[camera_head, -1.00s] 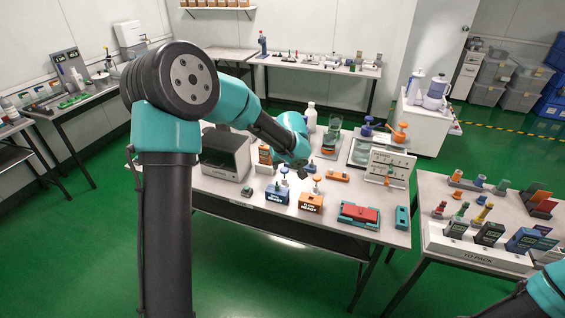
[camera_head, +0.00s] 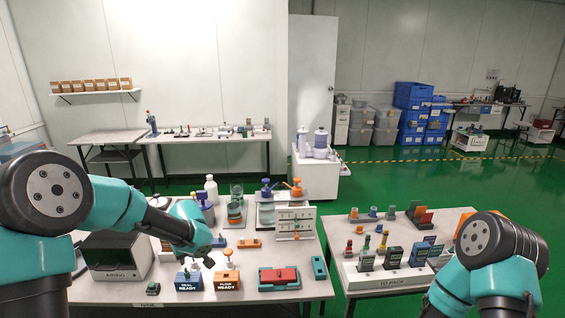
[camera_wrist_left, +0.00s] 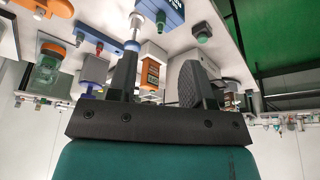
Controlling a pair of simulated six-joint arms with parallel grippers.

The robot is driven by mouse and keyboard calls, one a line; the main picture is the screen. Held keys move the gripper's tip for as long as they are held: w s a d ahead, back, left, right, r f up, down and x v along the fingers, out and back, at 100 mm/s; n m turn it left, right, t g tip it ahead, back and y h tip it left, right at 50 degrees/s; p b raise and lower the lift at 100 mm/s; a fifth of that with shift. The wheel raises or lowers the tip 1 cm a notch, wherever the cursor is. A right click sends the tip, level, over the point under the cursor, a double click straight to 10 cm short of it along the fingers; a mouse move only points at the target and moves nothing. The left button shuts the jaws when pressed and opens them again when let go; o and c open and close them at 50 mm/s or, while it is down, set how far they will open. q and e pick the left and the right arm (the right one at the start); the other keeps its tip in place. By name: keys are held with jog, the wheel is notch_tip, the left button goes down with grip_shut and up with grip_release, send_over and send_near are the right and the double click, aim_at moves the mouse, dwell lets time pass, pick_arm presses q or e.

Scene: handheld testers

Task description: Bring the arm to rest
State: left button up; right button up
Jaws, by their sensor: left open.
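My left arm comes in from the left over the middle table (camera_head: 100,293). Its gripper (camera_head: 206,258) is above the table, just behind the blue "SEAL READY" block (camera_head: 189,285) and the orange "FLOW READY" block (camera_head: 227,284). In the left wrist view the two dark fingers (camera_wrist_left: 160,78) are apart, with nothing clearly held between them. A white plunger-like piece with a blue collar (camera_wrist_left: 133,38) shows close to one finger; I cannot tell if they touch. My right arm (camera_head: 492,255) shows at lower right, bent; its gripper is out of view.
A grey box-shaped device (camera_head: 116,256) stands left of the gripper. A red and teal case (camera_head: 279,277) lies at the front right. Bottles and a white rack (camera_head: 295,222) stand behind. A second table with a white holder (camera_head: 370,278) is on the right, past a narrow gap.

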pick_arm(q)
jog(key=s+d+f+m+g+h, duration=0.1)
jog(key=s+d+f+m+h, duration=0.1)
jog(key=s+d+f, duration=0.3)
jog(key=s+d+f+m+h, duration=0.1)
jog(key=s+d+f+h, duration=0.15)
jog(key=f, duration=0.45)
jog(key=s+d+f+m+g+h, duration=0.1)
jog(key=s+d+f+m, duration=0.1)
jog(key=s+f, duration=0.4)
jog(key=s+d+f+m, duration=0.2)
jog(key=s+d+f, duration=0.1)
jog(key=s+f, duration=0.6)
jog(key=s+h, duration=0.1)
jog(key=s, duration=0.2)
jog(key=shift+s, duration=0.3)
